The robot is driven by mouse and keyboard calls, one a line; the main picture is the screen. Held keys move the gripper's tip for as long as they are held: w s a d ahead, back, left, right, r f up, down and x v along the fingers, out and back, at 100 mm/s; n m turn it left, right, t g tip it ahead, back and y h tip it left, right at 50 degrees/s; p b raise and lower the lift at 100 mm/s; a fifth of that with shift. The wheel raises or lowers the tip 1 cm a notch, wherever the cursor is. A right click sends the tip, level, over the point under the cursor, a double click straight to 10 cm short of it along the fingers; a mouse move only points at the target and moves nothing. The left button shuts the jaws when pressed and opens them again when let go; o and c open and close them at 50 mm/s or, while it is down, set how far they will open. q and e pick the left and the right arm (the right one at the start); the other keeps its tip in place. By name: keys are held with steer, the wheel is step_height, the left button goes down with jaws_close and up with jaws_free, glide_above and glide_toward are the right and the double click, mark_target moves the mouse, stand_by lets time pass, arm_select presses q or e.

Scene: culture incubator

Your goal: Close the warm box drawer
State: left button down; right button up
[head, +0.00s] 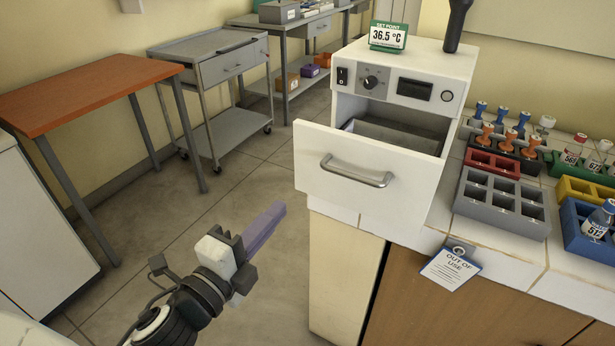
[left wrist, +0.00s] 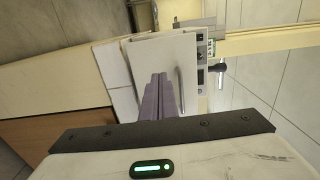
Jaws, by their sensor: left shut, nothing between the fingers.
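The warm box (head: 438,75) is a white cabinet on the counter with a knob, a switch and a dark display on its front. Its drawer (head: 325,179) is pulled out toward me, with a metal bar handle (head: 357,174) on the white front. The drawer front (left wrist: 171,60) and handle (left wrist: 180,92) also show in the left wrist view. My left gripper (head: 275,214) is shut and empty, with purple fingers, left of and below the drawer front, apart from it in the head view. The left wrist view shows its fingers (left wrist: 161,98) pointing toward the drawer front.
A green-framed 36.5 °C sign (head: 388,37) stands on the box. Right of it are a grey rack (head: 500,205), a red rack (head: 494,164) and a blue rack (head: 585,235). An "out of use" tag (head: 450,268) hangs at the counter edge. Floor left of the drawer is clear.

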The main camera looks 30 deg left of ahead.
mark_target(316, 169)
arm_select(q)
steer(key=w+p, duration=0.2)
steer(key=w, duration=1)
steer(key=shift+w+d, duration=0.1)
steer(key=shift+d, duration=0.1)
arm_select(e)
steer(key=shift+s+r, duration=0.2)
steer(key=shift+r, duration=0.8)
